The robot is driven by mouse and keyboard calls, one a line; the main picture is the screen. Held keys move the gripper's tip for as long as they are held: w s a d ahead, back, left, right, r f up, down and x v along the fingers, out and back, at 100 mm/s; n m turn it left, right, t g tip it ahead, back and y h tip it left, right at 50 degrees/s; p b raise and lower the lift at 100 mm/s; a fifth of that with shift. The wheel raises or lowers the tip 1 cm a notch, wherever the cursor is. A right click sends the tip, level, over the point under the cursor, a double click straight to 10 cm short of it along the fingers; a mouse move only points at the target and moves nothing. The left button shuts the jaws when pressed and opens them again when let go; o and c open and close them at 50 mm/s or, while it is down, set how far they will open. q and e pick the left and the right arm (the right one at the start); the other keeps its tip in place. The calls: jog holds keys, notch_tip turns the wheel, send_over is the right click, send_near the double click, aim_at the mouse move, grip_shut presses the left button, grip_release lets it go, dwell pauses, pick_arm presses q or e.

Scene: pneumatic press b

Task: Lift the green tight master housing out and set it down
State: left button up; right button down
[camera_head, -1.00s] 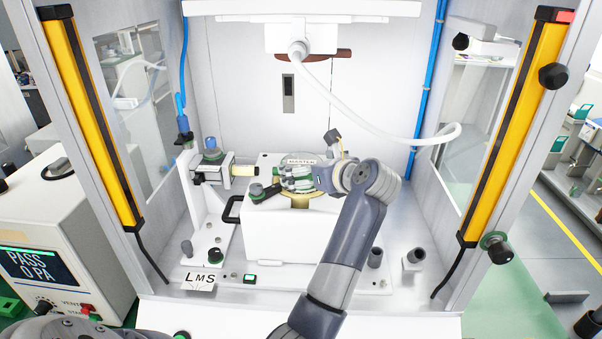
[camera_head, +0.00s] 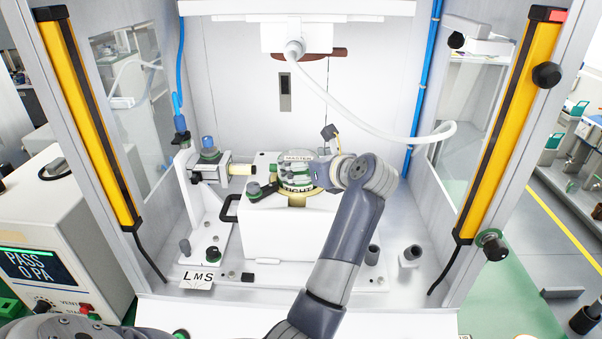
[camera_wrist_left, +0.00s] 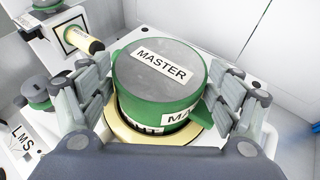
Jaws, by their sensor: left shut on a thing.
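The green tight master housing (camera_head: 298,160) is a round green part with a grey top and white MASTER labels. It stands in a brass ring on the white block. In the left wrist view the housing (camera_wrist_left: 160,75) fills the middle, with its lower edge inside the ring (camera_wrist_left: 120,135). My left gripper (camera_wrist_left: 165,92) has its grey fingers on both sides of the housing and is shut on it. In the head view this gripper (camera_head: 303,174) reaches the housing from the right, and the arm partly covers the right side. My right gripper is not in view.
A horizontal cylinder with a pale tip (camera_head: 240,169) stands left of the housing. A black handle (camera_head: 228,208) is on the block's left side. The press head (camera_head: 295,38) with a white hose hangs above. Yellow light curtains (camera_head: 90,120) flank the opening. The LMS plate (camera_head: 197,280) is front left.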

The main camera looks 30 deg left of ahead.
pick_arm(q)
jog(key=shift+r, duration=0.7)
jog(key=shift+r+p, duration=0.4)
jog(key=shift+r, duration=0.45)
jog(key=shift+a+r, duration=0.1)
jog(key=shift+c, duration=1)
jog(key=shift+r+p, duration=0.15)
jog(key=shift+p, duration=0.15)
jog(key=shift+c, duration=0.2)
